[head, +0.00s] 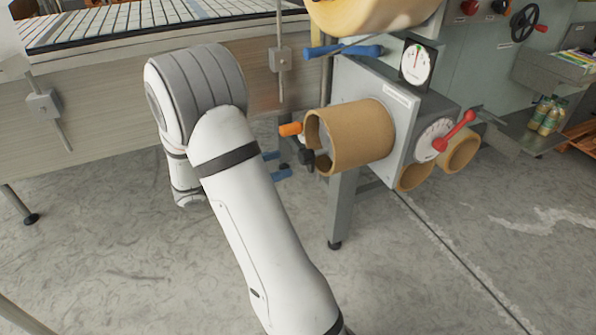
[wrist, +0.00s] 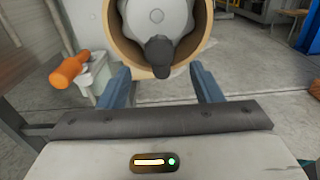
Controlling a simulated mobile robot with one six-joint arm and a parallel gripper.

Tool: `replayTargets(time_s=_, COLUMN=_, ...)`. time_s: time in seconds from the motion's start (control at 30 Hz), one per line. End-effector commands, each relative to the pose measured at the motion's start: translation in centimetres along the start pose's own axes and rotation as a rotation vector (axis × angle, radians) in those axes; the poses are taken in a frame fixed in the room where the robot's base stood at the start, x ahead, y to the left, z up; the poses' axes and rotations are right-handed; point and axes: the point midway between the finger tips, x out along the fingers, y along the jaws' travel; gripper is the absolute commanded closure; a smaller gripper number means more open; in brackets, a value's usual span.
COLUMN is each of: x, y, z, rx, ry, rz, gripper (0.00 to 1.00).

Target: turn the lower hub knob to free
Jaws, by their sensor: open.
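The black lower hub knob (wrist: 159,57) sits on the front of a grey hub (wrist: 156,17) inside a brown cardboard core (wrist: 196,40) in the wrist view. The knob points down. It also shows in the head view (head: 306,158) at the core's open end. My gripper (wrist: 160,70) is open, with one blue finger on each side of the knob in the picture. The fingers appear apart from it, though the depth gap is hard to judge. In the head view my gripper (head: 281,164) is just left of the knob.
An orange handle (head: 290,128) juts out left of the core, near my gripper. A red lever (head: 455,130) and dial are on the machine's right side. A blue-handled bar (head: 345,50) and another roll (head: 375,10) are above. Open floor lies below.

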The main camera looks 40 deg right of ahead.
Motion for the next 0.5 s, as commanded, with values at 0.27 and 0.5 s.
replayTargets(time_s=0.27, x=3.2, y=0.2, z=-0.3, rx=-0.011, ry=-0.014, rz=0.005, gripper=0.41)
replayTargets(time_s=0.5, x=6.7, y=0.3, z=-0.2, rx=-0.009, ry=-0.014, rz=0.006, gripper=0.41)
